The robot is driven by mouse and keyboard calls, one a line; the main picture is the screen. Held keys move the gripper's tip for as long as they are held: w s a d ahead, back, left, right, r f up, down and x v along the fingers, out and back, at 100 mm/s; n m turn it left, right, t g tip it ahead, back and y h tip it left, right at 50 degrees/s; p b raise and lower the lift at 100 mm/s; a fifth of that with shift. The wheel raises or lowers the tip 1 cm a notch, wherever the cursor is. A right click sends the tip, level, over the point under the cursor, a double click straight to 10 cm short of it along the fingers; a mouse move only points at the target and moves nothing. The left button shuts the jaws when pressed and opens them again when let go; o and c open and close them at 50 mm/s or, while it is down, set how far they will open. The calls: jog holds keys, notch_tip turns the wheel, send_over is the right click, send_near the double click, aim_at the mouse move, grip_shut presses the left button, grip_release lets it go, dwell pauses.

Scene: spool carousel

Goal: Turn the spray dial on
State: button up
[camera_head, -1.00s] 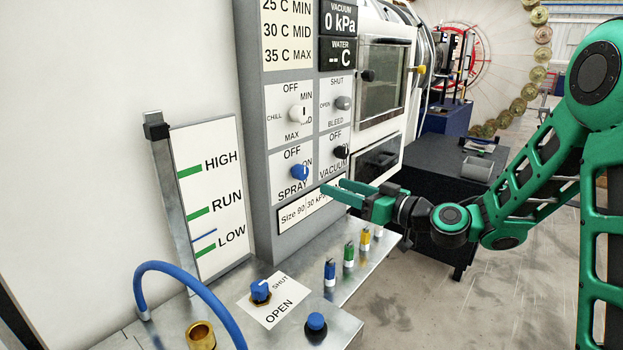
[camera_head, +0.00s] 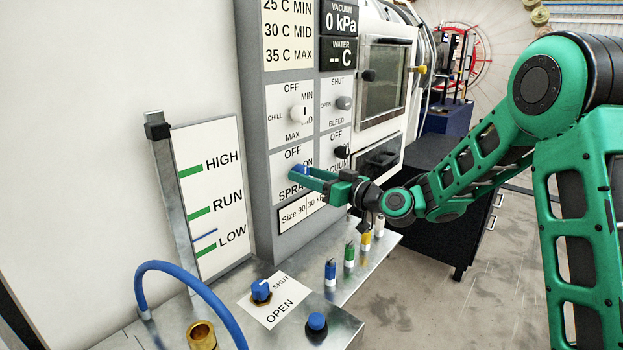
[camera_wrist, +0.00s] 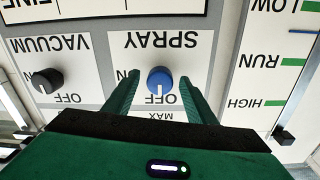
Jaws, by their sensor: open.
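The blue spray dial (camera_wrist: 160,80) sits on the white SPRAY plate, which appears upside down in the wrist view. Its white mark points to the word OFF. My gripper (camera_wrist: 158,84) is open, with one green finger on each side of the dial; I cannot tell whether either finger touches it. In the head view my gripper (camera_head: 300,176) reaches the panel at the dial, and the spray dial (camera_head: 296,169) is mostly hidden behind the fingers.
The black vacuum dial (camera_wrist: 47,80) is beside the spray dial; the white chill dial (camera_head: 299,115) is above it. The bleed knob (camera_head: 343,103) is at upper right. Below, the metal bench (camera_head: 345,277) carries a blue shut/open valve (camera_head: 261,289) and several coloured connectors.

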jog(key=shift+c, duration=0.6)
jog(key=c, duration=0.9)
jog(key=shift+d, duration=0.3)
jog(key=shift+a, duration=0.2)
jog(key=shift+c, duration=0.2)
jog(key=m, duration=0.2)
jog(key=shift+r+m, duration=0.1)
jog(key=shift+m, duration=0.3)
jog(key=m, duration=1)
jog(key=shift+m, duration=0.3)
jog(key=shift+m+g, duration=0.4)
jog(key=shift+m, duration=1.7)
